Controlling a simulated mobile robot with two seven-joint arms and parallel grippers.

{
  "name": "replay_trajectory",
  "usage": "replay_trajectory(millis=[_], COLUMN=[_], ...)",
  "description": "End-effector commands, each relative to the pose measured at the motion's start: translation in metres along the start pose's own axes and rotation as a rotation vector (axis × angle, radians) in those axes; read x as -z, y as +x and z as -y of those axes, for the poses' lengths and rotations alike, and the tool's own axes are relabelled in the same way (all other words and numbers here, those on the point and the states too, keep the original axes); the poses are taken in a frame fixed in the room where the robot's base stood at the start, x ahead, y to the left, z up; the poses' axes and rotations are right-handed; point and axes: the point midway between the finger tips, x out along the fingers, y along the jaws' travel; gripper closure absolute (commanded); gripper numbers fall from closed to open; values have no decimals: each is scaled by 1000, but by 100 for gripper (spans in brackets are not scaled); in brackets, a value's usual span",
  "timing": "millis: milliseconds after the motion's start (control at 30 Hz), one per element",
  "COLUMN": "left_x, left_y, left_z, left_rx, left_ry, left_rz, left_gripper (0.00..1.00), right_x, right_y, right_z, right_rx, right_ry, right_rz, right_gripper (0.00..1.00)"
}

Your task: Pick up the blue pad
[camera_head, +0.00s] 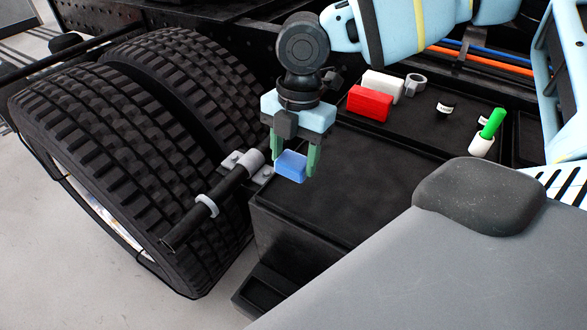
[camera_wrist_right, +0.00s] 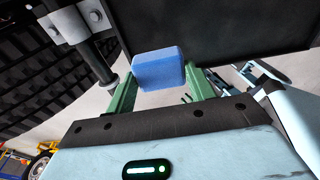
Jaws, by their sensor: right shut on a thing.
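The blue pad (camera_head: 290,166) is a small rounded block between the green fingers of my right gripper (camera_head: 294,160). The gripper points down and is shut on the pad, above the near left corner of the black box top. In the right wrist view the blue pad (camera_wrist_right: 159,69) sits between the green fingertips of my right gripper (camera_wrist_right: 158,88). My left gripper is not in view.
A red block (camera_head: 370,103), a white block (camera_head: 383,86), a grey ring (camera_head: 414,84) and a green-handled item (camera_head: 492,124) stand on the black tray (camera_head: 440,135). A dark bar (camera_head: 212,203) and large tires (camera_head: 130,130) are at left.

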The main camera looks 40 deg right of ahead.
Motion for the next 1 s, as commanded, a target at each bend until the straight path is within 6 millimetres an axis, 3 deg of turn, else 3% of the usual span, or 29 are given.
replay_trajectory(millis=[400,600,800,1000], left_x=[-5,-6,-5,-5], left_y=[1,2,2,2], left_z=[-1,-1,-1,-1], left_rx=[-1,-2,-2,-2], left_ry=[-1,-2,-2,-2], left_rz=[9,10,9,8], left_gripper=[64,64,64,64], right_x=[15,22,25,27], right_y=[-127,-177,-210,-224], right_z=[-1,-1,-1,0], right_rx=[-6,-3,-2,1], right_ry=[0,0,1,0], right_rz=[2,1,0,1], right_gripper=[68,68,68,68])
